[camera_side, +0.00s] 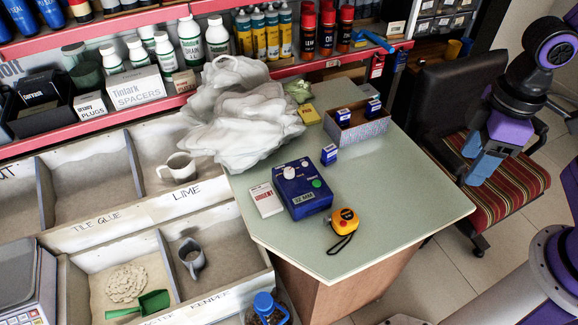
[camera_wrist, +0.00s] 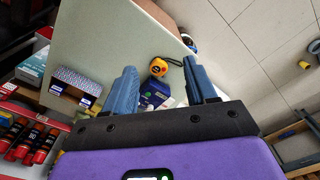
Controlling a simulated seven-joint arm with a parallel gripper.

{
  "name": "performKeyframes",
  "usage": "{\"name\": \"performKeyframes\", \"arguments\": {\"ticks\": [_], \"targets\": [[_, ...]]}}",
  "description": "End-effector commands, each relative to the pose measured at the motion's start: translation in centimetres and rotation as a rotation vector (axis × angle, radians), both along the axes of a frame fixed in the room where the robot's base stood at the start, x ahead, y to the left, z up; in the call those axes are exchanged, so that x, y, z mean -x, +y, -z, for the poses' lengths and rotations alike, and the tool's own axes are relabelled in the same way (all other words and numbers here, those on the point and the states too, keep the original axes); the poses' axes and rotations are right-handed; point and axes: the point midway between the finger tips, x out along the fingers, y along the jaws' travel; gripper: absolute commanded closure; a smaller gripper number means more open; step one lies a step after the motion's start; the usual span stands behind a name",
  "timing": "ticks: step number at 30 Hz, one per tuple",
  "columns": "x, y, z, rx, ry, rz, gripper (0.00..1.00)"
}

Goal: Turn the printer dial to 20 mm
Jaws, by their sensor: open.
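The printer (camera_side: 300,200) is a dark blue box on the pale green counter. A white round dial (camera_side: 289,173) is on its top and a green button (camera_side: 317,183) is to the right. Its front label appears to read 12 MM, though the digits are small. My gripper (camera_side: 478,163) is open and empty at the right, in front of the chair and well away from the printer. In the wrist view my gripper (camera_wrist: 163,88) shows two blue fingers spread apart. The printer (camera_wrist: 154,93) shows partly between them, at a distance; its dial is not clear there.
A yellow tape measure (camera_side: 345,220) lies right of the printer and a white box (camera_side: 265,200) left of it. A small blue box (camera_side: 329,154), an open carton (camera_side: 357,133) and a large plastic bag (camera_side: 235,115) lie behind. The counter's right side (camera_side: 420,190) is clear.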

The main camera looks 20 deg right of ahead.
Motion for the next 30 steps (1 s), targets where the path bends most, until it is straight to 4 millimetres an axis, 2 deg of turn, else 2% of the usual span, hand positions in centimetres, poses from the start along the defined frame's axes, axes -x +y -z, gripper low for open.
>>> {"name": "performKeyframes", "arguments": {"ticks": [1,6,15,24,30], "targets": [[-1.7,1.6,-0.1,0.003,0.003,0.064,0.44],[-6.9,6.0,-0.2,0.006,0.008,0.293,0.44],[-16.3,12.8,1.3,0.009,0.017,0.694,0.44],[-25.0,17.4,4.6,0.012,0.024,1.092,0.44],[-29.0,18.8,6.8,0.012,0.026,1.297,0.44]]}}
